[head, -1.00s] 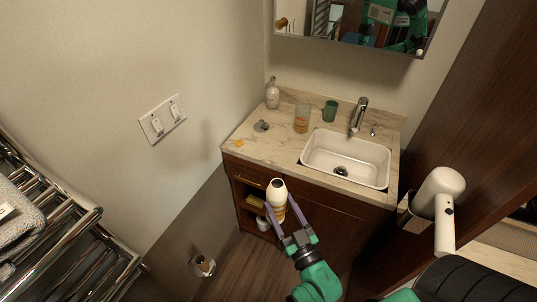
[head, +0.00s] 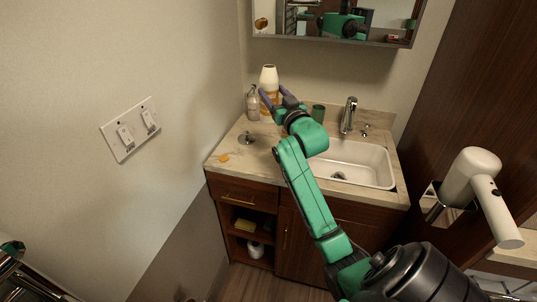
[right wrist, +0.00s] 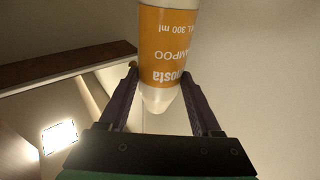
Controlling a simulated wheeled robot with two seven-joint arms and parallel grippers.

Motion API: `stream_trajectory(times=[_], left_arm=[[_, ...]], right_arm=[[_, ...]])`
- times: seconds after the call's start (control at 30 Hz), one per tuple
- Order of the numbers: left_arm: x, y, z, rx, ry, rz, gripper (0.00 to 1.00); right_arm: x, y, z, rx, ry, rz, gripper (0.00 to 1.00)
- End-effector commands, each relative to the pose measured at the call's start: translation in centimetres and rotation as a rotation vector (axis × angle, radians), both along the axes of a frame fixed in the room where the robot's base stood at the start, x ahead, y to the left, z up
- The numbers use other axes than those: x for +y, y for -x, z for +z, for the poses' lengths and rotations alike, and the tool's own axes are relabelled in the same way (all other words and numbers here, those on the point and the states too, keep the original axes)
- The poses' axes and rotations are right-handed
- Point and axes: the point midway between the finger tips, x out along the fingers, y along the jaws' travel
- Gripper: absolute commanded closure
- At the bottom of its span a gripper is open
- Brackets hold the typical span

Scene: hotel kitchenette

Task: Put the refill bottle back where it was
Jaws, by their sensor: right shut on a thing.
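The refill bottle (head: 268,82) is white with an orange label and shows upright in the head view. It is at the back left of the counter, near the wall corner, beside a pump dispenser (head: 252,104). My right gripper (head: 270,98) is shut on it, with purple fingers on either side. The right wrist view shows the bottle (right wrist: 163,45) between the fingers (right wrist: 160,88), its shampoo label upside down in that picture. The bottle's base is hidden in the head view, so I cannot tell whether it touches the counter. My left gripper is out of view.
The counter (head: 240,170) also holds a green cup (head: 318,113), a small metal item (head: 246,138) and an orange item (head: 223,157). The sink (head: 365,160) and faucet (head: 349,115) are right of my arm. A mirror cabinet (head: 335,42) hangs above. Open shelves (head: 247,240) are below.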

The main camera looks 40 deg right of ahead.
Motion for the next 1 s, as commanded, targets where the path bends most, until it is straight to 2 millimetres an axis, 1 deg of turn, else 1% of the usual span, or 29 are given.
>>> stream_trajectory(times=[0.03, 0.1, 0.17, 0.2, 0.3, 0.4, 0.47, 0.6, 0.7, 0.9, 1.0], left_arm=[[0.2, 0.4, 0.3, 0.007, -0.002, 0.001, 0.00], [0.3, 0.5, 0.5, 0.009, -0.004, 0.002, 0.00], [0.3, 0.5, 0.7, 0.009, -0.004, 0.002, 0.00], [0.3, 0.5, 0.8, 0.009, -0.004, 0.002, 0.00], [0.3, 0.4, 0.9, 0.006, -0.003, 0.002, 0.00], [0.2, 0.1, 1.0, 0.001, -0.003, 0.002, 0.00], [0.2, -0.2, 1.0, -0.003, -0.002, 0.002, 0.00], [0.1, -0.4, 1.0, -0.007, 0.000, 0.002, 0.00], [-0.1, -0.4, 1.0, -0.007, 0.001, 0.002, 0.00], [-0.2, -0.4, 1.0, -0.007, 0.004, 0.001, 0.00], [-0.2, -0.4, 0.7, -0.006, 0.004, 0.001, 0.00]], right_arm=[[0.0, 0.0, -1.7, 0.009, -0.006, 0.000, 0.97], [0.1, 0.0, -4.1, 0.010, -0.005, 0.000, 0.98], [0.1, 0.0, -6.1, 0.009, -0.005, 0.001, 0.98], [0.1, 0.0, -7.5, 0.008, -0.003, 0.001, 0.98], [0.1, 0.0, -10.7, 0.008, -0.002, 0.002, 0.98], [0.1, 0.0, -13.0, 0.004, 0.000, 0.002, 0.98], [0.1, 0.0, -13.8, 0.003, 0.001, 0.003, 0.98], [0.1, 0.0, -16.6, 0.005, 0.001, 0.002, 0.98], [0.1, 0.0, -17.7, 0.002, 0.001, 0.002, 0.98], [0.1, 0.0, -17.7, 0.000, 0.001, 0.003, 0.98], [0.1, 0.0, -18.1, 0.001, 0.001, 0.003, 0.98]])
